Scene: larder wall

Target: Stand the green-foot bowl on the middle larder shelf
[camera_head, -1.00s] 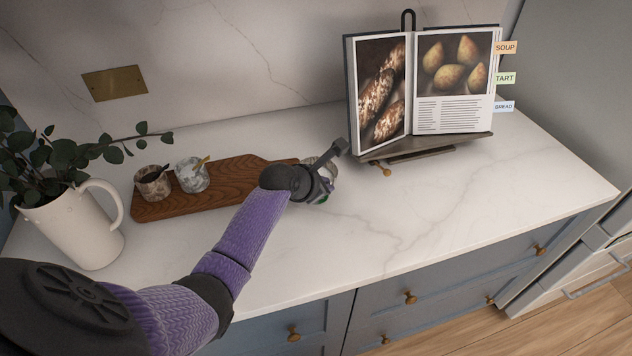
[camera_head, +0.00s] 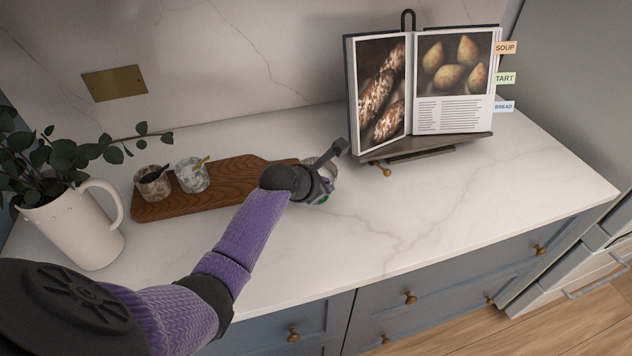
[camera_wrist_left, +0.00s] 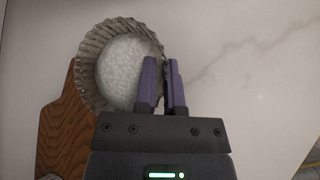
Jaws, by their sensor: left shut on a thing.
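A bowl with a fluted, greyish glassy rim and a pale speckled inside shows in the left wrist view (camera_wrist_left: 122,72). In the head view only part of the bowl (camera_head: 331,167) shows behind my left gripper (camera_head: 330,172). In the left wrist view my left gripper (camera_wrist_left: 163,75) has its two purple fingers closed on the right side of the bowl's rim, one inside and one outside. A little green shows low by the gripper in the head view; I cannot tell whether it is the bowl's foot. My right gripper is not in view. No larder shelf is in view.
A wooden board (camera_head: 225,180) holds two stone-like cups, left of the bowl. A white jug (camera_head: 75,228) with leafy stems stands at far left. A cookbook (camera_head: 420,85) on a stand (camera_head: 440,147) is behind right. The counter's right side is clear.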

